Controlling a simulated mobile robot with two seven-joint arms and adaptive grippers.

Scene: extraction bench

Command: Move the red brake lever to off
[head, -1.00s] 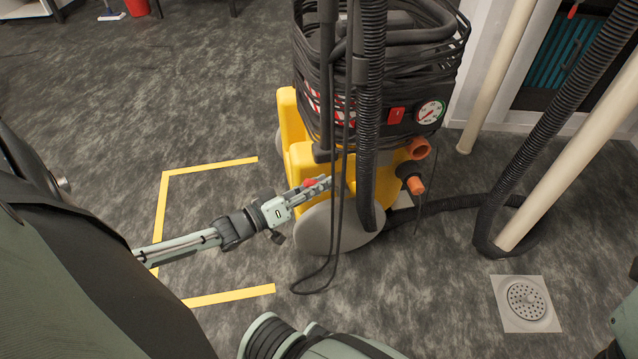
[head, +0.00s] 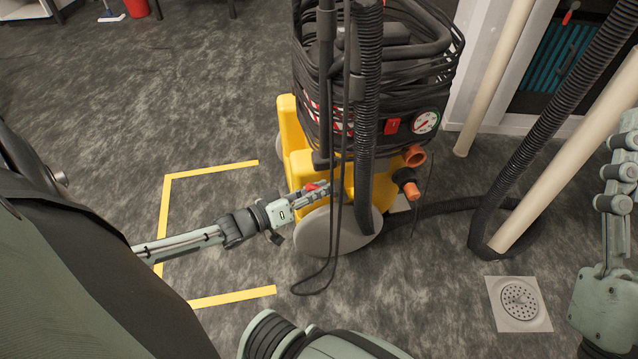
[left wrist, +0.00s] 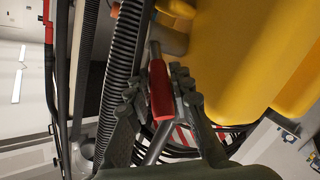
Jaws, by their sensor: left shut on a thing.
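The red brake lever (head: 316,186) is on the lower side of the yellow vacuum machine (head: 298,160), just above its grey wheel (head: 318,235). In the left wrist view the lever's red grip (left wrist: 160,90) sits on a metal rod between the dark fingers. My left gripper (head: 312,193) reaches in from the left and is shut on the red lever. Hanging black cable and hose hide part of the lever's surroundings in the head view.
A ribbed hose (head: 364,120) and a looped black cable (head: 325,283) hang in front of the machine. Yellow floor tape (head: 232,297) lies left of it. A floor drain (head: 519,301) and pale pipes (head: 545,165) are to the right. The floor on the left is open.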

